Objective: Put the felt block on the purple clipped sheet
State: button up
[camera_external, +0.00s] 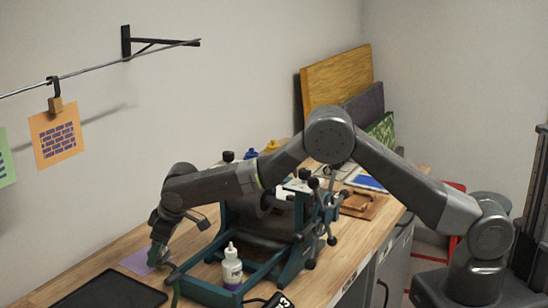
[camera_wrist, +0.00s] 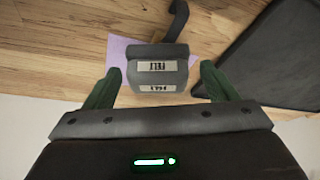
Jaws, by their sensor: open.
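The felt block is a grey block with pale labels; in the wrist view the felt block (camera_wrist: 157,78) sits over the purple sheet (camera_wrist: 117,52), which shows at its left and behind it. Whether the block rests on the sheet or is above it is hard to tell. A dark curved piece extends from the block's far side. My gripper (camera_wrist: 160,70) is open, its green fingers on either side of the block with gaps showing. In the external view the purple sheet (camera_external: 139,262) lies on the bench and my gripper (camera_external: 158,252) is low over its right side, largely hiding the block.
A black tray (camera_external: 108,291) lies at the front left of the bench; the tray (camera_wrist: 275,55) is right of the block in the wrist view. A teal-framed press (camera_external: 262,245) and a white bottle (camera_external: 232,268) stand to the right. An orange sheet (camera_external: 57,135) hangs on the wall rail.

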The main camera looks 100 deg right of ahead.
jog(key=shift+r+p, duration=0.3)
jog(key=shift+r, duration=0.2)
jog(key=b+v, duration=0.2)
jog(key=v, duration=0.9)
jog(key=shift+s+r, duration=0.25)
jog(key=shift+s, duration=0.05)
